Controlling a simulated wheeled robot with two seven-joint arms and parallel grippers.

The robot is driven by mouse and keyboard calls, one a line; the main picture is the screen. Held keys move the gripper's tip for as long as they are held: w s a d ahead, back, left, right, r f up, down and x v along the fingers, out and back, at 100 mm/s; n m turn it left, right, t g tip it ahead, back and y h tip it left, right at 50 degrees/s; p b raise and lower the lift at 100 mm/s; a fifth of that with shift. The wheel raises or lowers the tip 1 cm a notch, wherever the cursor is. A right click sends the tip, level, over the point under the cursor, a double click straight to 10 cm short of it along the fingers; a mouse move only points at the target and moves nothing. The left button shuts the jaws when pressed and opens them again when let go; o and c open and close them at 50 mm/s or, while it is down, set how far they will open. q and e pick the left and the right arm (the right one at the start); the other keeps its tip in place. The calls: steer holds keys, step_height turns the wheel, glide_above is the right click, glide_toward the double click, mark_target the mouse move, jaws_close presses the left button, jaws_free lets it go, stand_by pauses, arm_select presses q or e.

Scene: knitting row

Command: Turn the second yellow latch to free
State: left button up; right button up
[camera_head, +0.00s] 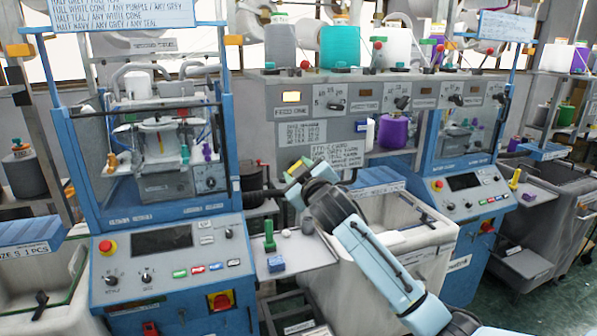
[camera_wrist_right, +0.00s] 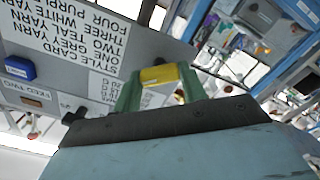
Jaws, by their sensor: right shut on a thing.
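My right gripper (camera_head: 297,180) reaches up from the lower right in the head view, in front of the grey panel between the two blue knitting machines. In the right wrist view its two green fingers (camera_wrist_right: 160,82) are shut on a small yellow latch (camera_wrist_right: 158,75), one finger on each side. The panel's labels appear turned over in that view. In the head view the wrist and fingers cover most of the latch, so its angle is hard to tell. My left gripper is in neither view.
The left machine (camera_head: 165,260) has a control desk close left of my arm. A small shelf (camera_head: 305,257) with a green peg (camera_head: 269,236) lies just below the gripper. A white bin (camera_head: 420,238) stands behind my forearm. Yarn cones line the rack top.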

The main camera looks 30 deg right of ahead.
steer(key=n, duration=1)
steer(key=shift+f, duration=0.1)
steer(key=shift+n, duration=0.5)
steer(key=o, duration=1)
steer(key=shift+b+v, duration=1.65)
steer(key=shift+v, duration=5.1)
steer(key=shift+f, duration=0.1)
